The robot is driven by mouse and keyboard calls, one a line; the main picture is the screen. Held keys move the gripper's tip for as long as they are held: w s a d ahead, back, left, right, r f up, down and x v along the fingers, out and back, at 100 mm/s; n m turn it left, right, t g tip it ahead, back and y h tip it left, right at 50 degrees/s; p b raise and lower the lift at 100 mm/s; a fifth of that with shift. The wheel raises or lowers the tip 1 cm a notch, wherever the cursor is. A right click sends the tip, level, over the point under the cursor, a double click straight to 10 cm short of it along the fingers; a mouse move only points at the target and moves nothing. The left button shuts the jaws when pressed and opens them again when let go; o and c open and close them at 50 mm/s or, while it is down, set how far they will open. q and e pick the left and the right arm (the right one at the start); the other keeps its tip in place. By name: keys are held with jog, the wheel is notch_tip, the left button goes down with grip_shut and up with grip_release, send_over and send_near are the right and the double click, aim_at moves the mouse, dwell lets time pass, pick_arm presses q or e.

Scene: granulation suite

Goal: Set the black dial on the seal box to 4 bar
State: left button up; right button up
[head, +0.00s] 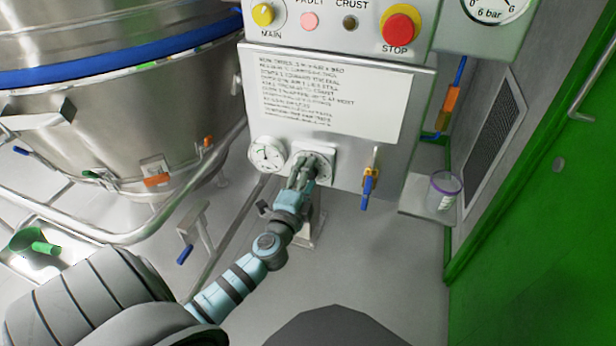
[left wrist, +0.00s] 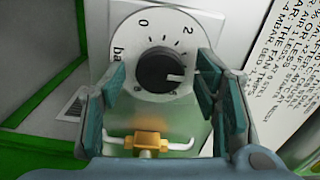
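The black dial (left wrist: 160,70) sits on a round white scale plate (left wrist: 125,40) in the left wrist view. Its white mark points to the right, past the printed 2 and toward the right-hand finger. The 0 and 2 show; part of the scale is hidden behind that finger. My left gripper (left wrist: 163,90) is open, with a finger on either side of the dial and visible gaps. In the head view my left gripper (head: 302,172) is in front of the scale plate (head: 327,160) on the seal box (head: 345,58) and covers much of the dial. My right gripper is not in view.
A small white gauge (head: 267,153) is just left of the dial. A brass valve with a blue handle (head: 367,190) hangs to its right. A red stop button (head: 401,24) is above. A steel vessel (head: 110,110) stands left, a green door (head: 550,200) right.

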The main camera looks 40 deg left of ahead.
pick_arm(q)
jog(key=v, duration=1.2)
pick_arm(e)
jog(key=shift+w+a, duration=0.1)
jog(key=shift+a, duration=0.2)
